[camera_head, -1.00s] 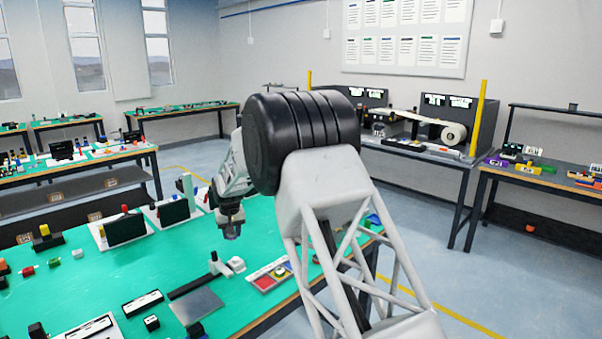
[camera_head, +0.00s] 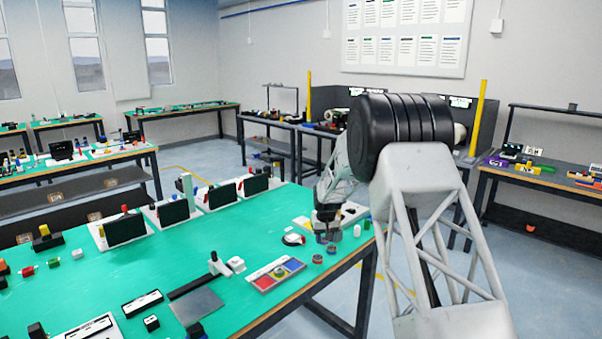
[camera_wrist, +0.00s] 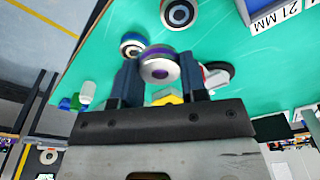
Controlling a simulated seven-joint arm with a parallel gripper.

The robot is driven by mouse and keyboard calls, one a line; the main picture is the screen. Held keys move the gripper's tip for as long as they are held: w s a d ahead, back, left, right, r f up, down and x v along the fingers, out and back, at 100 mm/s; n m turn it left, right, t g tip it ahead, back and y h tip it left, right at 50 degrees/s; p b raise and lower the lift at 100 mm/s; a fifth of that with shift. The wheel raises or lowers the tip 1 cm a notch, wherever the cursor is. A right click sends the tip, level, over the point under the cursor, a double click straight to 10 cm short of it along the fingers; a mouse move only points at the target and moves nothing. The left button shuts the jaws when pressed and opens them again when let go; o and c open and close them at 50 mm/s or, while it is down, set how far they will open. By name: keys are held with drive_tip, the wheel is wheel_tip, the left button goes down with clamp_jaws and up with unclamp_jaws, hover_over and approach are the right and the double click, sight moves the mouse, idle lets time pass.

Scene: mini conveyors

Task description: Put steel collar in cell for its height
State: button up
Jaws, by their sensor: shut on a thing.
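My gripper (camera_wrist: 160,82) is shut on a round steel collar (camera_wrist: 160,66) with a grey face, a dark centre and a purple band. In the head view my gripper (camera_head: 326,232) hangs low near the table's right edge; the collar there is small and hard to make out. A tray of coloured cells (camera_head: 262,284), red, yellow and blue, lies left of and nearer than my gripper. A box edge marked "21 MM" (camera_wrist: 278,18) shows at the upper right of the wrist view. I cannot tell whether the collar touches anything below.
Two other ring-shaped parts (camera_wrist: 179,13) (camera_wrist: 132,45) stand near the held collar. A white piece (camera_wrist: 87,92) and a green piece (camera_head: 367,223) stand near the table edge. A white disc-like part (camera_head: 293,239) lies left of my gripper.

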drive_tip(key=d, duration=0.3)
drive_tip(key=d+f, duration=0.1)
drive_tip(key=d, duration=0.2)
drive_tip(key=shift+s+f, duration=0.1)
drive_tip(key=shift+s, duration=0.05)
drive_tip(key=s+d+f, duration=0.1)
drive_tip(key=s+f, duration=0.5)
drive_tip(key=f, duration=0.4)
drive_tip(key=s+d+f+m, duration=0.1)
drive_tip(key=s+f, duration=0.6)
drive_tip(key=f, duration=0.4)
drive_tip(key=s+d+f+m, duration=0.1)
drive_tip(key=s+f, duration=0.6)
drive_tip(key=f, duration=0.3)
drive_tip(key=shift+s+d+f, duration=0.15)
drive_tip(key=shift+s+f, duration=0.05)
drive_tip(key=shift+s, duration=0.05)
drive_tip(key=a+r+n, duration=0.3)
drive_tip(key=a+r, duration=0.3)
drive_tip(key=r, duration=0.4)
drive_tip(key=a+r+n, duration=0.2)
drive_tip(key=a+r, duration=0.3)
drive_tip(key=r, duration=0.6)
drive_tip(key=a+r+n, duration=0.3)
drive_tip(key=a+r, duration=0.3)
drive_tip(key=r, duration=0.5)
drive_tip(key=shift+a+r+n+y, duration=0.2)
drive_tip(key=shift+a+n+y, duration=0.1)
drive_tip(key=shift+y, duration=0.1)
